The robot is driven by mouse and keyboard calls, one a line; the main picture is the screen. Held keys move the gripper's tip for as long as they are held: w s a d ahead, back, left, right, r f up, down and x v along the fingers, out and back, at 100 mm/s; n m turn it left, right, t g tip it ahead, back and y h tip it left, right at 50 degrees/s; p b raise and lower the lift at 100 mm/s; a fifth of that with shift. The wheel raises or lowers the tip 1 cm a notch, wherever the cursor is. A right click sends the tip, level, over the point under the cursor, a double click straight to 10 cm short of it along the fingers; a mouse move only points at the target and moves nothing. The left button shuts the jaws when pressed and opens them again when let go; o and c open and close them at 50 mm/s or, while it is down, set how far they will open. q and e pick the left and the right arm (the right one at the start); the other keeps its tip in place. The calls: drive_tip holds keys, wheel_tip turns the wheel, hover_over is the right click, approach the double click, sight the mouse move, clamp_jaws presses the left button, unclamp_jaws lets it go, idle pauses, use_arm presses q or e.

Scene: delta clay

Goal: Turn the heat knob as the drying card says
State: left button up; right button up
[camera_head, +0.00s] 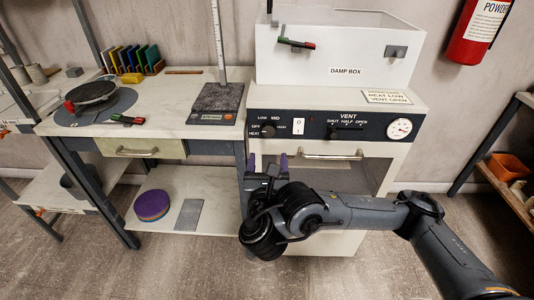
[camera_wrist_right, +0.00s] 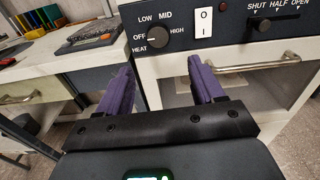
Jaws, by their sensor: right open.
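The heat knob (camera_head: 268,130) is a dark round knob on the black panel of the white cabinet. It also shows in the right wrist view (camera_wrist_right: 160,37), with its pale mark toward OFF; LOW, MID and HIGH are printed around it. The drying card (camera_head: 387,97) lies on the cabinet ledge; its readable lines say HEAT LOW and VENT OPEN. My right gripper (camera_head: 268,162) is open and empty, below and in front of the knob, apart from it. Its purple fingers also show in the right wrist view (camera_wrist_right: 161,78). My left gripper is out of view.
Right of the knob are a white rocker switch (camera_head: 298,127), the vent slider (camera_head: 332,133) near SHUT, and a dial gauge (camera_head: 399,129). The damp box (camera_head: 345,50) stands above. A scale (camera_head: 217,104) is on the left bench.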

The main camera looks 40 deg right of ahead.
sight(269, 131)
drive_tip(key=b+x, duration=0.5)
drive_tip(key=x, duration=0.4)
drive_tip(key=shift+a+r+b, duration=0.1)
drive_tip(key=shift+r+b, duration=0.1)
drive_tip(key=shift+b, duration=0.2)
drive_tip(key=shift+b+x, duration=0.7)
drive_tip(key=shift+x, duration=0.25)
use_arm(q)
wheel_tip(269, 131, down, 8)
use_arm(e)
drive_tip(key=shift+w+r, duration=0.15)
drive_tip(key=shift+r, duration=0.05)
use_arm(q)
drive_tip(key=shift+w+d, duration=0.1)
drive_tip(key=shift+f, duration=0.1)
use_arm(e)
drive_tip(key=c, duration=1)
